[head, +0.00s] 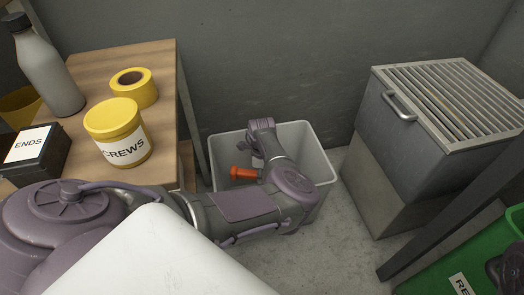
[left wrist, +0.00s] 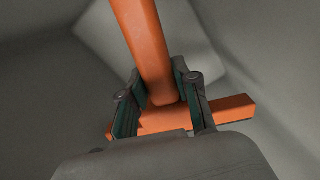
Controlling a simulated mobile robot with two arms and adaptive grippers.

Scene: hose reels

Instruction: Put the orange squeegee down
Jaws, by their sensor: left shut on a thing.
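My left gripper (left wrist: 162,100) is shut on the orange squeegee (left wrist: 148,40), with a finger on each side of its shaft close to the crosspiece. The crosspiece (left wrist: 235,107) runs sideways behind the fingers in the left wrist view. In the head view a short orange end of the squeegee (head: 243,173) sticks out to the left beneath my wrist, within the outline of a light grey bin (head: 318,165). My arm hides the rest of it. I cannot tell whether the squeegee touches the bin.
A wooden table (head: 150,75) at the left holds a yellow screws tub (head: 117,130), yellow tape (head: 134,87), a dark box (head: 35,152) and a grey bottle (head: 50,70). A slatted metal box (head: 400,140) stands right of the bin. A green bin (head: 455,265) is at lower right.

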